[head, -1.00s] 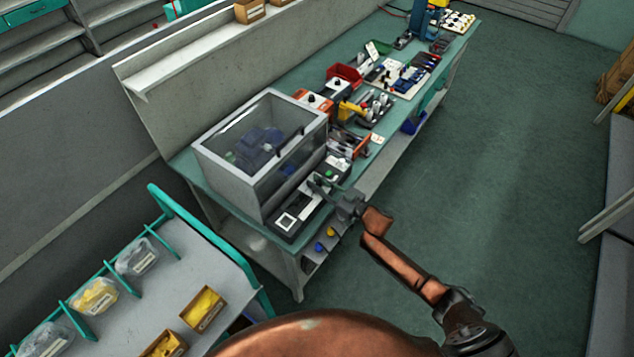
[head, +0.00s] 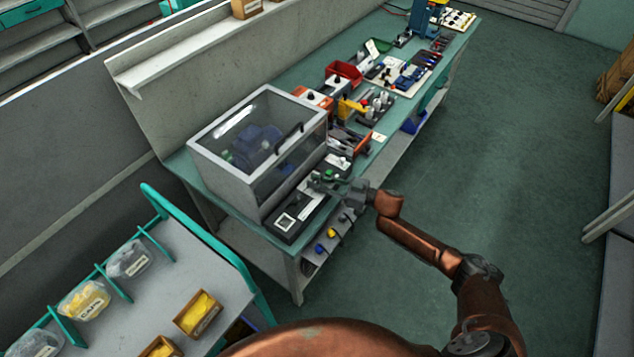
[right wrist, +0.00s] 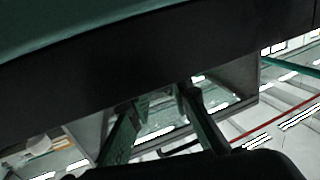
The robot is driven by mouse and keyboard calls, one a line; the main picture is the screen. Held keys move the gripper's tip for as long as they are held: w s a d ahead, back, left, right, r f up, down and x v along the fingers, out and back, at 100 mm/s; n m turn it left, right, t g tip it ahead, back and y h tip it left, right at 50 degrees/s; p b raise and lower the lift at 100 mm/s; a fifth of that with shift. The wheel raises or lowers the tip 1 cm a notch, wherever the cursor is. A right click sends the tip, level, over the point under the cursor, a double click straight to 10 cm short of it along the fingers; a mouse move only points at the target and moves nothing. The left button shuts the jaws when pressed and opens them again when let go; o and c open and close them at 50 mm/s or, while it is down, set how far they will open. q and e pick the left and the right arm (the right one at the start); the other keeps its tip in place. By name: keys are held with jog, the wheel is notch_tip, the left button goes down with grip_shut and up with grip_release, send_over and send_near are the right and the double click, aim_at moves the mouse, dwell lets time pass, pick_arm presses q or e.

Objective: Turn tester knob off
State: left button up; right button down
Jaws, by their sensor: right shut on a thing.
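The tester is a grey box with a clear cover (head: 225,135) and a dark control panel (head: 284,224) along its front, at the near end of the green bench. My right gripper (head: 320,183) reaches in from the right to the panel's far part. It is shut on the tester knob, which the fingers hide. In the right wrist view, my two fingers (right wrist: 160,98) point up at the dark panel (right wrist: 120,85) and their tips meet its edge; the knob cannot be made out there. My left gripper is not in view.
A red bin (head: 344,73) and several tools and parts stand farther along the bench. A grey cart (head: 165,275) with bagged parts and small boxes of yellow pieces is at the lower left. The floor (head: 520,130) right of the bench is clear.

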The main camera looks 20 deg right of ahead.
jog(key=c, duration=1.8)
grip_release()
jog(key=shift+o, duration=0.2)
jog(key=v, duration=1.2)
